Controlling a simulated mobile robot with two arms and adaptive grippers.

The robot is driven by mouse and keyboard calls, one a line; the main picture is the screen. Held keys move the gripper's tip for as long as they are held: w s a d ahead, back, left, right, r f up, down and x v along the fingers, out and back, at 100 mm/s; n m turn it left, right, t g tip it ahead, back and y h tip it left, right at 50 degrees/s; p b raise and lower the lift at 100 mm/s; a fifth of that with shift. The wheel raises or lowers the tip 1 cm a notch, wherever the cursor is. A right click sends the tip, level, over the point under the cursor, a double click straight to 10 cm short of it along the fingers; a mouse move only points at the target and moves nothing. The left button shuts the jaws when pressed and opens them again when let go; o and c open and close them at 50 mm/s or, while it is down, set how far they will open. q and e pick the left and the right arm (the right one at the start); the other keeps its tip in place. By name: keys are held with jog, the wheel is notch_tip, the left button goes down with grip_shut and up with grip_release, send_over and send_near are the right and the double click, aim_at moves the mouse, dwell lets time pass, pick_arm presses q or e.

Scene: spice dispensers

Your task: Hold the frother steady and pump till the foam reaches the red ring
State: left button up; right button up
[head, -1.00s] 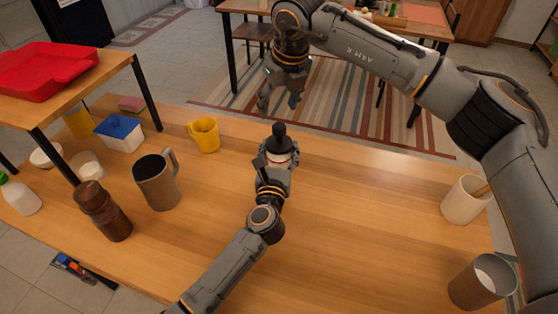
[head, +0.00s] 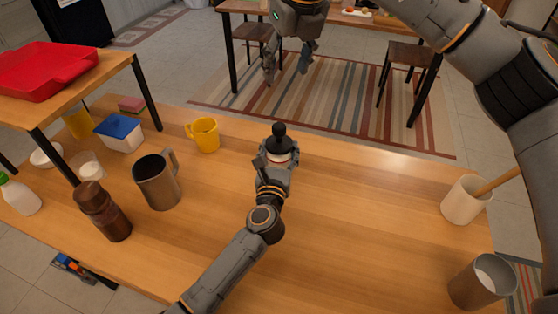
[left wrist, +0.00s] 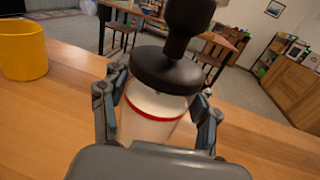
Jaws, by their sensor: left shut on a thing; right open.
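The frother (head: 279,144) stands upright on the wooden table, with a black knob and lid on top. In the left wrist view its pale body (left wrist: 150,121) shows a red ring just under the black lid (left wrist: 167,71). I cannot tell the foam level inside. My left gripper (head: 276,163) is shut around the frother's body; its fingers are on both sides in the left wrist view (left wrist: 158,112). My right gripper (head: 288,66) is open and empty, above and beyond the frother, apart from the knob.
A yellow mug (head: 205,136), a metal mug (head: 158,182) and a brown grinder (head: 103,211) stand to the left. A cream crock (head: 464,202) and a metal cup (head: 481,283) are at the right. A raised shelf with a red tray (head: 45,68) is at far left.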

dwell(0.3)
pick_arm(q)
jog(key=o, duration=1.5)
jog(key=s+a, duration=0.1)
jog(key=s, duration=1.1)
jog(key=shift+a, duration=0.25)
